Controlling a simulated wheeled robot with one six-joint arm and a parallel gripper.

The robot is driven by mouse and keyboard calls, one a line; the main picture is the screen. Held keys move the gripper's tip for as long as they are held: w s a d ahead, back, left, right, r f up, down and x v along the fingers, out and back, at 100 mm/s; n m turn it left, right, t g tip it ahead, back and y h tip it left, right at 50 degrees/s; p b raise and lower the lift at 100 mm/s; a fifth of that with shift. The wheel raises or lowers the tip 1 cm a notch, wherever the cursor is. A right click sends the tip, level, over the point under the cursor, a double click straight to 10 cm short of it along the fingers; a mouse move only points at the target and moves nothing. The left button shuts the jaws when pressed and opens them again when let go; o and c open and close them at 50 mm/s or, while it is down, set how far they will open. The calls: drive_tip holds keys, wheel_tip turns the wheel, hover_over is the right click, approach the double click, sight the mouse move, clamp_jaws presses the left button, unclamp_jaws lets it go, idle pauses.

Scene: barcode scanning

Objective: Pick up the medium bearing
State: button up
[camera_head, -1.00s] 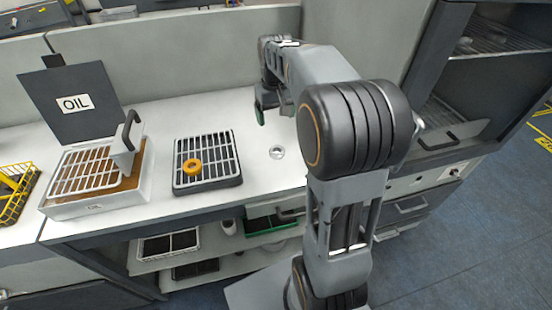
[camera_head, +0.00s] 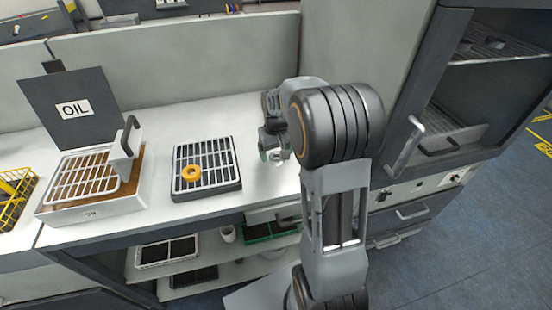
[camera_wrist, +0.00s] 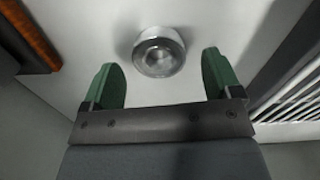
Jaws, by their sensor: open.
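A round, shiny metal bearing (camera_wrist: 158,50) lies on the white worktop in the wrist view. My gripper (camera_wrist: 161,72) is open, with one green finger to the left of the bearing and one to the right. The bearing sits at the level of the fingertips in the picture, with a gap on both sides. In the head view my gripper (camera_head: 273,150) points down over the worktop, right of the dark grate tray, and partly hides the bearing (camera_head: 277,157). I cannot tell its exact height above the worktop.
A dark tray with a light grate (camera_head: 207,186) holds an orange ring (camera_head: 191,172). Further left stand an OIL box (camera_head: 95,208) with its lid up and a yellow wire basket (camera_head: 12,207). A dark open cabinet (camera_head: 455,100) is at the right. The back panel (camera_head: 190,70) borders the worktop.

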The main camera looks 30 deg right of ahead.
drive_tip(key=shift+f, duration=0.65)
drive_tip(key=c, duration=1.1)
